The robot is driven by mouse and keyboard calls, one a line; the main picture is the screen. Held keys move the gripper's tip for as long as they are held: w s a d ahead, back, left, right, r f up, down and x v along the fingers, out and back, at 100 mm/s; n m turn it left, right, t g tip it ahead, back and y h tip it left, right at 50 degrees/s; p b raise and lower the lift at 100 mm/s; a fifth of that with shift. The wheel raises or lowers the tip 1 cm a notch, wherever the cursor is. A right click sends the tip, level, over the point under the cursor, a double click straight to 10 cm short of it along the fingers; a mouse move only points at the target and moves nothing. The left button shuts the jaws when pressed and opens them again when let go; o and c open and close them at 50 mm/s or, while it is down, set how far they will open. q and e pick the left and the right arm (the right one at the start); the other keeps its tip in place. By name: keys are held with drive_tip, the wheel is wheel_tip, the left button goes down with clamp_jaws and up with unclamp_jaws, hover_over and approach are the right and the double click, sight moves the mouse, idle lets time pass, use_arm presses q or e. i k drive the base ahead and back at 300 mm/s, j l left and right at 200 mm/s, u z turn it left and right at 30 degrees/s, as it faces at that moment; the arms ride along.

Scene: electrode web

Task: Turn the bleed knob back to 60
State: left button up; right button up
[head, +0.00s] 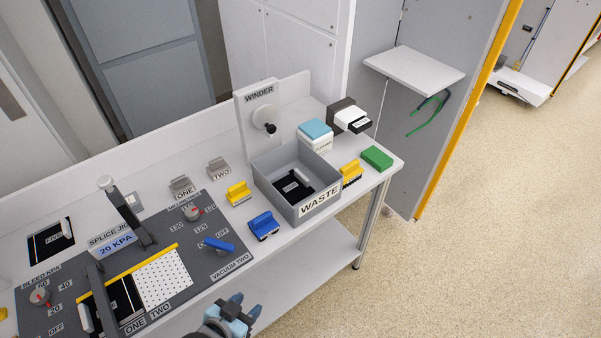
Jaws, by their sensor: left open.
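The bleed knob (40,296) is a small grey knob with a red mark on the dark panel (25,318) at the lower left. Labels 60, 40, 20 and OFF stand around it. The knob is too small to tell surely which label its mark meets. The splice jig display (116,246) reads 20 KPA. My left gripper (238,305) is open and empty at the bottom centre, in front of the table's front edge and well to the right of the knob. My right gripper is out of view.
A dark clamp arm (100,290) stands just right of the bleed knob. A second red-marked knob (192,212) and a blue vacuum lever (220,246) are on the panel's right part. A grey waste bin (283,199), blue block (264,226) and yellow block (238,193) stand farther right.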

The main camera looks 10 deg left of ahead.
sight(40, 295)
drive_tip(key=u, duration=2)
drive_tip(key=j+u, duration=0.15)
drive_tip(key=j, duration=0.55)
drive_tip(key=i+j+u, duration=0.1)
drive_tip(key=j, duration=0.6)
